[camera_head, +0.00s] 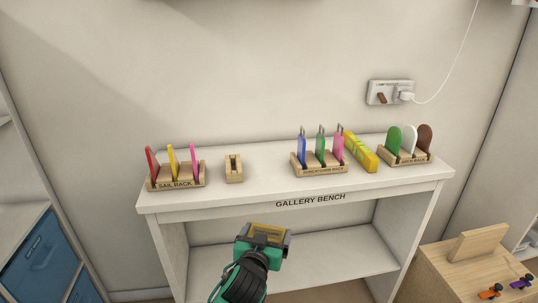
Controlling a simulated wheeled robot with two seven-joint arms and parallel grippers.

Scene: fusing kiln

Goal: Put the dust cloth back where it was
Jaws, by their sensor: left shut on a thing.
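My left gripper (266,236) is at the lower middle, below the front edge of the gallery bench (225,207) in the picture. It is shut on a flat amber-yellow thing (268,232), mostly hidden between the dark fingers; I cannot tell for sure that it is the dust cloth. My right gripper is not in view.
The bench holds the sail rack (177,184), a small slotted wooden holder (234,176), the middle rack (320,170) and a right rack (405,160), the racks filled with coloured pieces. Bare top lies between holder and middle rack. A wooden cabinet (455,282) stands right.

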